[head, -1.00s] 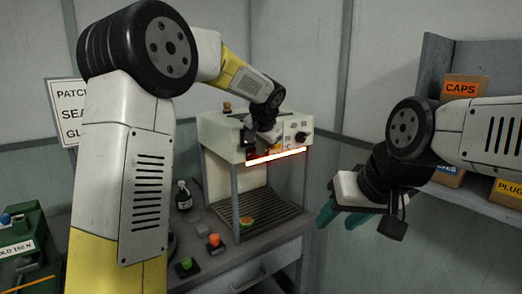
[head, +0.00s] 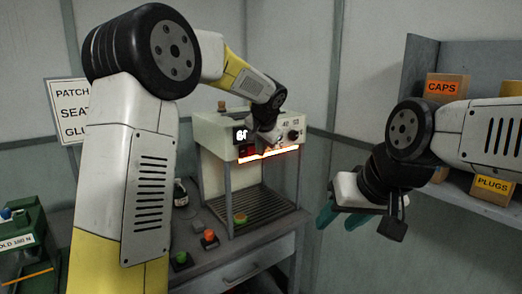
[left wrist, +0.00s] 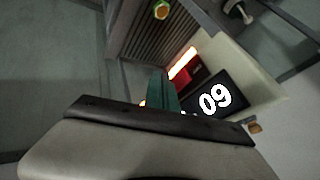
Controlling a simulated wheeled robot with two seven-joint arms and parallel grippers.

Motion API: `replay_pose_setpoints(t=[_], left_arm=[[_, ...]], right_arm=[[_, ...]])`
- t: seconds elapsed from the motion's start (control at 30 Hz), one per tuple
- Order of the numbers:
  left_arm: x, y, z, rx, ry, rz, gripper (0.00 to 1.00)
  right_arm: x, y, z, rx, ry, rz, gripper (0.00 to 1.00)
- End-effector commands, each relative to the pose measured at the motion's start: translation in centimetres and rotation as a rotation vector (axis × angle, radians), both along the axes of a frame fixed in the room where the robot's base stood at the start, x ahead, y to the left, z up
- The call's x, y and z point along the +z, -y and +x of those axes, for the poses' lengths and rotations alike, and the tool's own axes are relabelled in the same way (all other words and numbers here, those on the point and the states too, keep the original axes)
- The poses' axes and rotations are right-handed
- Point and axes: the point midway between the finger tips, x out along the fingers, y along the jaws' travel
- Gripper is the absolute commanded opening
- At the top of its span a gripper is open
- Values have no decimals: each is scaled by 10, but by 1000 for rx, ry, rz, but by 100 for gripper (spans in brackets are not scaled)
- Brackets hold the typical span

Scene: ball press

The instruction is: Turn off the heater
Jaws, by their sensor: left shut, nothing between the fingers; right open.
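The heater (head: 215,130) is a pale box on grey legs above a slatted rack (head: 252,208). A bar (head: 270,154) under its front edge glows orange-white. Its front has a lit display (head: 242,134) and a dark dial (head: 293,135) at the right. In the left wrist view the display (left wrist: 213,99) appears upside down, with a red part (left wrist: 187,82) beside it and the glowing bar (left wrist: 182,64) beyond. My left gripper (head: 264,143) is shut and empty at the heater's front, between display and dial; contact is unclear. My right gripper (head: 340,214) is open and empty, right of the heater.
A green-and-orange piece (head: 240,218) lies on the rack. A shelf (head: 455,195) with labelled boxes stands at right.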

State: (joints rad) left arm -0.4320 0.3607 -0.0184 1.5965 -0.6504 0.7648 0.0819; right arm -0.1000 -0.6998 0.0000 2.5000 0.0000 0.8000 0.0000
Motion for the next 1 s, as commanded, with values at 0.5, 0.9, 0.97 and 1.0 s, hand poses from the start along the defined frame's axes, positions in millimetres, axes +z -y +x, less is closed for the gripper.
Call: replay_pose_setpoints(t=[0.5, 0.9, 0.97, 1.0], left_arm=[[57, 7, -43, -4, 1, -3, 0], [80, 9, -62, -3, -3, -1, 0], [80, 9, -62, -3, -3, -1, 0], [80, 9, -62, -3, -3, -1, 0]], right_arm=[[0, 0, 0, 0, 0, 0, 45], [0, 0, 0, 0, 0, 0, 45], [0, 0, 0, 0, 0, 0, 45], [0, 0, 0, 0, 0, 0, 45]])
